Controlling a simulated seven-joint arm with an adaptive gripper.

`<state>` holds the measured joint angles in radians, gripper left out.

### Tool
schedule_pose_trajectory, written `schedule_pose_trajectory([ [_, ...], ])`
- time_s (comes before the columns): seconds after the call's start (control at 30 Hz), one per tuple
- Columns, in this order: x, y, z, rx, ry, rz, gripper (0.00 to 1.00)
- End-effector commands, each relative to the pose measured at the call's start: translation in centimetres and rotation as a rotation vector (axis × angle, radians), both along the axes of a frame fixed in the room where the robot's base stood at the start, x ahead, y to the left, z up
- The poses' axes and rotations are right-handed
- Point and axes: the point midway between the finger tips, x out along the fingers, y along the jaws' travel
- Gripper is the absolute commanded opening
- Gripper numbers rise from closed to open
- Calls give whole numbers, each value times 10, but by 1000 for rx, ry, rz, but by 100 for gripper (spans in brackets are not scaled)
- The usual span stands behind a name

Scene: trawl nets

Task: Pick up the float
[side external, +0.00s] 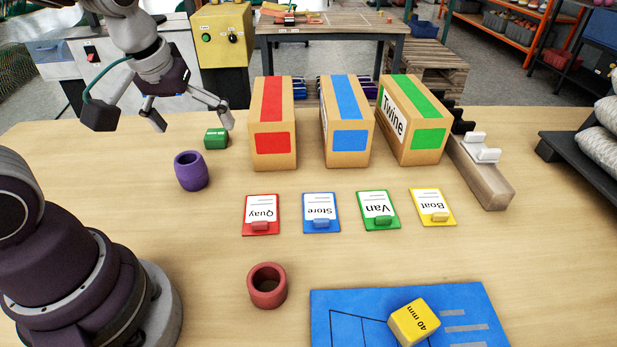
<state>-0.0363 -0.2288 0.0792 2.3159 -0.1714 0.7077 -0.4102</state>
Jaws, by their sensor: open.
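No thing in view is labelled as a float. A purple barrel-shaped piece (191,171) with an open dark top stands upright on the table at the left. A similar red, shorter piece (267,286), also hollow on top, stands nearer the camera. I cannot tell which one is the float. My gripper (190,118) is open and empty, above the table at the upper left. Its fingers are spread wide. In the picture it is above the purple piece and just left of a small green block (216,139). It touches neither piece.
Three cardboard boxes with red (272,150), blue (347,150) and green (413,150) bands stand at the back. Cards marked Quay (261,208), Store, Van and Boat lie in front. A yellow block (412,322) sits on a blue mat (470,300).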

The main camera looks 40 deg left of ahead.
Motion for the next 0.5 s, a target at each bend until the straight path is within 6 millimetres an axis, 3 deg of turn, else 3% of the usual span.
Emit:
schedule_pose_trajectory([
  [0.1, 12, 37, -34, 26, 59, 320, 95],
  [0.2, 14, 62, -55, 68, 72, 512, 95],
  [0.33, 13, 78, -69, 102, 73, 626, 95],
  [0.5, 14, 91, -98, 107, 76, 642, 95],
])
